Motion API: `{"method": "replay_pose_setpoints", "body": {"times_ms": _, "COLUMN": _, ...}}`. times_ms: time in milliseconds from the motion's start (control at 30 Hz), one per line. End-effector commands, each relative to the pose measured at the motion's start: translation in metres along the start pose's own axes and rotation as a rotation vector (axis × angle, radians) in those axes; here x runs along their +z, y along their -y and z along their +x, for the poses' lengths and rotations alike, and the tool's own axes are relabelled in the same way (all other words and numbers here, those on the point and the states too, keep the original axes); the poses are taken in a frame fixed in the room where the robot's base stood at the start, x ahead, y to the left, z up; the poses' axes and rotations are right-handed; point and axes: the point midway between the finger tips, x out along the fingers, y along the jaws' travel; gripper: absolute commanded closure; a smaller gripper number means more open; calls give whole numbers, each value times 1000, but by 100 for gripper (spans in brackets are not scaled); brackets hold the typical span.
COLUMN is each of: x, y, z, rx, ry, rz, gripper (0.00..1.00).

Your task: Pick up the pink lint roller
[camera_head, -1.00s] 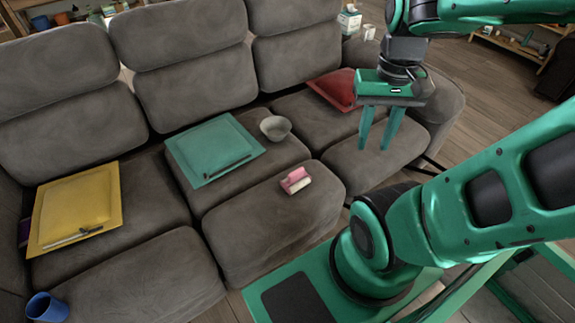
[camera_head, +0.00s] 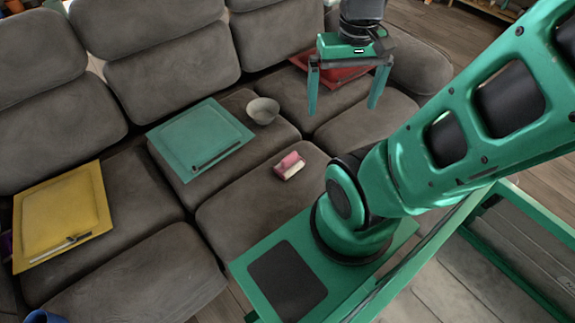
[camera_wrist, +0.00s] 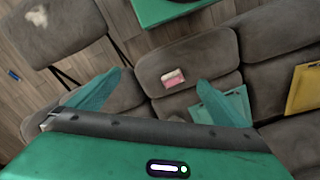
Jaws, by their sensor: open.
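The pink lint roller (camera_head: 289,165) lies on the front middle seat cushion of the grey sofa, its white roller side facing the front. It also shows in the wrist view (camera_wrist: 173,78), beyond and between my fingertips. My gripper (camera_head: 342,105) is open and empty. In the head view it hangs above the right part of the sofa, up and to the right of the lint roller, apart from it.
The seat around the roller is clear.

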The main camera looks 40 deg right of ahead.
Motion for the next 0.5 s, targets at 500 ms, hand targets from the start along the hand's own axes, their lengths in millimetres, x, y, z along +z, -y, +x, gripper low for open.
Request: {"method": "replay_pose_setpoints", "body": {"times_ms": 500, "x": -116, "y": 36, "z": 111, "rx": 55, "ry": 3, "rz": -282, "gripper": 0}}
